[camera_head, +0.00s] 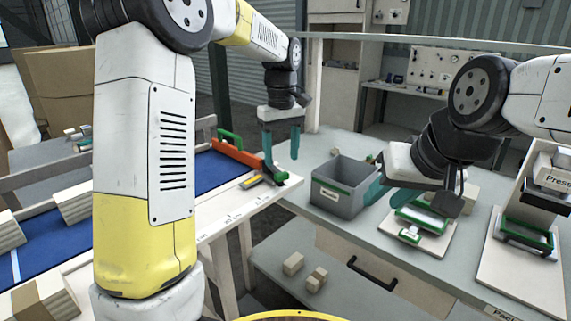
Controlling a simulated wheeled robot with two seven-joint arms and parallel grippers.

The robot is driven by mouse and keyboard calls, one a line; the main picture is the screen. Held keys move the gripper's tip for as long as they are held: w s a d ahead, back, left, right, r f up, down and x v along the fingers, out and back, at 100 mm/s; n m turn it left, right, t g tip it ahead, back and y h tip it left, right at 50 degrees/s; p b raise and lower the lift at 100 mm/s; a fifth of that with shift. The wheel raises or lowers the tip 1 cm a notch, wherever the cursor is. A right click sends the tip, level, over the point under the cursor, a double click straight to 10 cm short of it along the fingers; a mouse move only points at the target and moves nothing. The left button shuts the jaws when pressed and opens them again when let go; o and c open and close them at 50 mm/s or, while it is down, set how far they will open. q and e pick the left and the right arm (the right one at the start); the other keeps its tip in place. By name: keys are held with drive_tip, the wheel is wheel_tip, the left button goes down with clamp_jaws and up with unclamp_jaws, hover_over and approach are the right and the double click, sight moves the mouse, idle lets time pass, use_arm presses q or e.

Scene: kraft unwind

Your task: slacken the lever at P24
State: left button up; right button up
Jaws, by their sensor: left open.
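My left gripper (281,150) hangs with its two teal fingers pointing down and apart, with nothing between them. It is above the right end of the blue-topped conveyor, near an orange-red bar (238,154) with a green handle (231,138). A yellow and dark tool-like piece (250,181) and a small green piece (281,177) lie near the white edge below it. Small tags (232,217) run along that edge, too small to read, so I cannot tell which spot is P24 or which part is its lever. My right gripper (386,189) is over the right bench; its opening is unclear.
A grey bin (343,187) stands on the right bench, left of my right gripper. A green-framed fixture (423,217) and a press stand (525,240) are to the right. The blue conveyor belt (205,175) runs at left with pale blocks. A gap separates conveyor and bench.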

use_arm(q)
drive_tip(key=shift+r, duration=1.45)
